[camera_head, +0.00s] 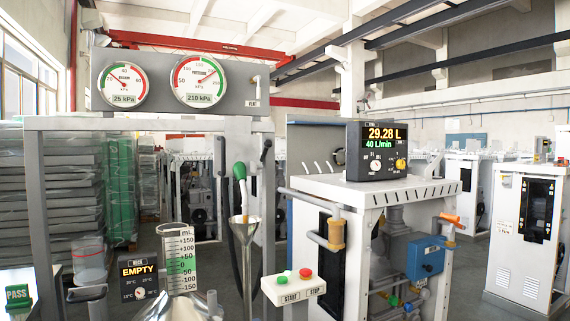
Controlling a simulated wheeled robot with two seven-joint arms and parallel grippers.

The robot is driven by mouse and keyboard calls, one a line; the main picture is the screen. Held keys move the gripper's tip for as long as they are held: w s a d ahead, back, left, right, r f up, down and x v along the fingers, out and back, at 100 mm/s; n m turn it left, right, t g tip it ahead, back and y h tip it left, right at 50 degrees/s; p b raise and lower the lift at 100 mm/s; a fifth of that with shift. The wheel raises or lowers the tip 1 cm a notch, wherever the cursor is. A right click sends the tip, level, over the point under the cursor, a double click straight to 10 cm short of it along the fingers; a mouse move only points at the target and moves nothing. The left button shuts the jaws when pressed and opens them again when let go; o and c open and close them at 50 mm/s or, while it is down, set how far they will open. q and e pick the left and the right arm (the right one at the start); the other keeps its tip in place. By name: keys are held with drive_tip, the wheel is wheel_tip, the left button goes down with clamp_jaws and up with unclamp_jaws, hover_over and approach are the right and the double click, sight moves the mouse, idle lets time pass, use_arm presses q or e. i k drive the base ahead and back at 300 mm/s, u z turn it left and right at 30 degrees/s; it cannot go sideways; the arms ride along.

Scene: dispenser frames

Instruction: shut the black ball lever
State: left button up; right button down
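A black lever handle (266,150) stands at the right post of the grey dispenser frame (150,124), below the small valve pipe marked VENT (254,90). It looks close to upright with a slight tilt. Its ball body and pipe are too small to make out, so I cannot tell from it whether the valve is open or shut. A green-handled nozzle (240,172) hangs just left of and below it, over a metal funnel (244,232). Neither of my grippers shows in the head view.
Two gauges (124,84) read 25 kPa and 210 kPa. A display (376,150) reads 29.28 L, 40 L/min. A START/STOP box (293,287) stands in front. A measuring can with a mL scale (180,258) and an EMPTY display (138,275) stand lower left. An orange lever (449,219) is right.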

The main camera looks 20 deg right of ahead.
sight(268, 144)
drive_tip(key=k, duration=0.7)
drive_tip(key=z, duration=0.7)
drive_tip(key=i, duration=1.8)
drive_tip(key=u, duration=0.65)
